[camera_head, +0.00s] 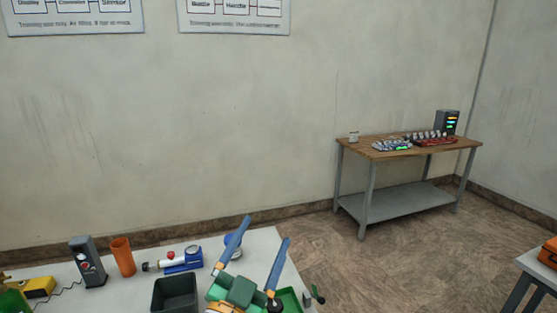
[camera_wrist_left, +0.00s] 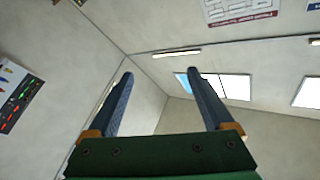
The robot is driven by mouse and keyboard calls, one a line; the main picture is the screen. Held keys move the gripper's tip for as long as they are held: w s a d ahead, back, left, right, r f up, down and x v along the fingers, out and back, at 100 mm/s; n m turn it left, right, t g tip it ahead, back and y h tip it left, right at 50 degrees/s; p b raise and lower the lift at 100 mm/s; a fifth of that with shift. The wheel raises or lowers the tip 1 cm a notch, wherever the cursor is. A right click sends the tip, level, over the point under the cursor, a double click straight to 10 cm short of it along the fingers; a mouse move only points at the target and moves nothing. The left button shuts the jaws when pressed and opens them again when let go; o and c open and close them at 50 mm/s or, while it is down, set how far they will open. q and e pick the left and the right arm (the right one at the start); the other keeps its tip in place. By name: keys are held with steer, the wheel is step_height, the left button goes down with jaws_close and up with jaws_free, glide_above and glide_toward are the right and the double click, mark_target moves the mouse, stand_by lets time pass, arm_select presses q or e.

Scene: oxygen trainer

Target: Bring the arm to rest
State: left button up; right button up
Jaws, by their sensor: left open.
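My left gripper (camera_head: 262,232) is at the bottom middle of the head view, over the near table (camera_head: 215,246). Its two blue fingers are spread wide and point up, with nothing between them. In the left wrist view the same gripper (camera_wrist_left: 158,78) is open and empty, with the walls and ceiling lights beyond it. My right gripper is in neither view.
The near table holds a grey device (camera_head: 87,262), an orange cup (camera_head: 122,256), a blue device with a gauge (camera_head: 182,260), a dark bin (camera_head: 174,292) and a green tray (camera_head: 291,299). A wooden workbench (camera_head: 360,147) stands at the far wall. Open floor lies between.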

arm_select(q)
steer(key=s+a+f+n+g+y, duration=0.3)
steer(key=s+a+f+g, duration=0.15)
steer(key=f, duration=0.65)
steer(key=s+a+f+n+g+y, duration=0.3)
steer(key=a+f+g+y, duration=0.15)
steer(key=f, duration=0.55)
steer(key=s+a+f+n+g, duration=0.1)
steer(key=s+a+f+g, duration=0.1)
steer(key=s+f+g, duration=0.5)
steer(key=s+a+f+n+g, duration=0.1)
steer(key=s+a+f, duration=0.25)
steer(key=s, duration=0.75)
step_height(320, 180, down, 21)
steer(key=b, duration=0.5)
steer(key=s+a+f+g+b, duration=0.1)
steer(key=s+f+b, duration=0.4)
steer(key=s+f, duration=0.8)
step_height(320, 180, down, 3)
steer(key=shift+s+a+f+m+g, duration=0.2)
steer(key=shift+s+m+g, duration=0.1)
steer(key=shift+g, duration=0.3)
